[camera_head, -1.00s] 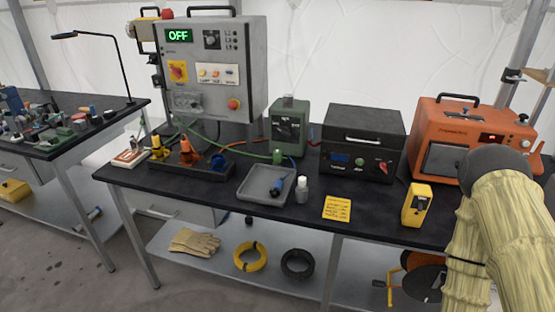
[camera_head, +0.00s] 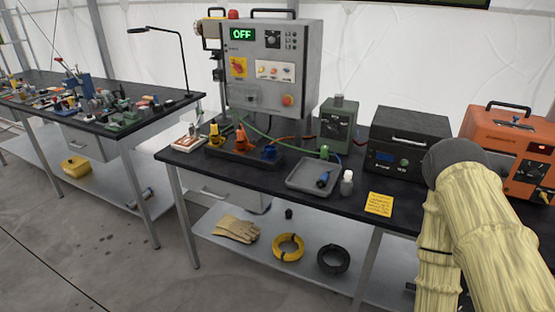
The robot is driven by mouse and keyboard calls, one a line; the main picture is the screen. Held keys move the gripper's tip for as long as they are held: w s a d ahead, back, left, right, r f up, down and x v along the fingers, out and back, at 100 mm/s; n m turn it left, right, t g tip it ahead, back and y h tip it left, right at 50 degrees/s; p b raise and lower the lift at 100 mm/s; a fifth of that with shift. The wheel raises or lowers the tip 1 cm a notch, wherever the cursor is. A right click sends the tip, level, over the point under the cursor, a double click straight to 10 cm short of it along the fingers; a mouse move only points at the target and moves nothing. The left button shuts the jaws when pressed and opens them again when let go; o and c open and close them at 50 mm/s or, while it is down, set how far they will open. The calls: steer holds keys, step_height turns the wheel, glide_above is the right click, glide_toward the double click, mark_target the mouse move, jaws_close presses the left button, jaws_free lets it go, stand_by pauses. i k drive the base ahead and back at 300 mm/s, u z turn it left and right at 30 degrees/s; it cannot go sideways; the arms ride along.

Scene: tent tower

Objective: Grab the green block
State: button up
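Several green things show, and I cannot tell which one is the green block. Small green pieces (camera_head: 122,125) lie at the right end of the left workbench (camera_head: 165,108), among other small parts. A larger green box-shaped device (camera_head: 338,121) stands upright on the right workbench (camera_head: 283,192), left of a black case. A small green connector (camera_head: 324,152) is at the back of the grey tray. My arm, in a cream sleeve, fills the lower right of the view. My gripper is out of the picture.
A grey control panel (camera_head: 275,65) reading OFF stands behind orange, yellow and blue connectors. The grey tray (camera_head: 296,187), black case (camera_head: 424,122) and orange machine (camera_head: 482,128) crowd the right bench. Open grey floor (camera_head: 90,235) lies in front of the left bench.

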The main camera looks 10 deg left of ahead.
mark_target(324, 156)
steer(key=z, duration=0.5)
steer(key=k, duration=0.15)
steer(key=u, duration=1.55)
steer(key=i, duration=0.75)
steer(key=z, duration=0.1)
